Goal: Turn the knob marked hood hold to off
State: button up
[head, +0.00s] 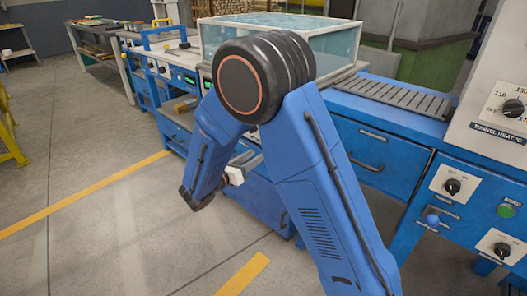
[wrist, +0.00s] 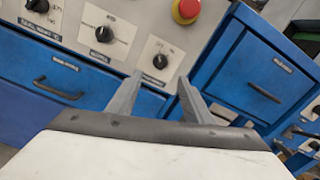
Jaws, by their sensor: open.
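In the wrist view my gripper (wrist: 160,80) is open and empty. Its two grey fingers point at a light panel and stand on either side of the space just below a small black knob (wrist: 160,61) on a white plate. The knob appears beyond the fingertips, not between them. Its plate has small print at the top, too small to read surely, and any label below is not readable. I cannot tell whether this is the hood hold knob. In the head view my arm hides most of the gripper and that panel.
A larger black knob (wrist: 104,34) is left of the small one, and another (wrist: 38,5) sits at the upper left. A red button (wrist: 186,10) is above right. Blue drawers (wrist: 255,75) lie below. A tunnel heat dial (head: 513,108) is at the far right.

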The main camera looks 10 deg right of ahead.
jog(key=v, duration=0.6)
jog(key=shift+s+a, duration=0.2)
jog(key=s+d+r+m+g+y, duration=0.25)
jog(key=s+d+m+g, duration=0.35)
jog(key=d, duration=0.5)
jog(key=s+d+r+m+g+y, duration=0.2)
jog(key=s+d+r+m+g, duration=0.15)
jog(key=s+d+m, duration=0.5)
jog(key=s+r+m+t+y, duration=0.1)
jog(key=s+m+t+y, duration=0.1)
jog(key=s+m+y, duration=0.3)
jog(key=s+d+r+m+t+y, duration=0.1)
jog(key=s+r+m+y, duration=0.1)
jog(key=s+m+y, duration=0.3)
jog(key=s+m, duration=0.4)
jog(key=s, duration=0.4)
jog(key=shift+s+d+r+t, duration=0.15)
jog(key=shift+s+d+t, duration=0.15)
jog(key=shift+t, duration=0.05)
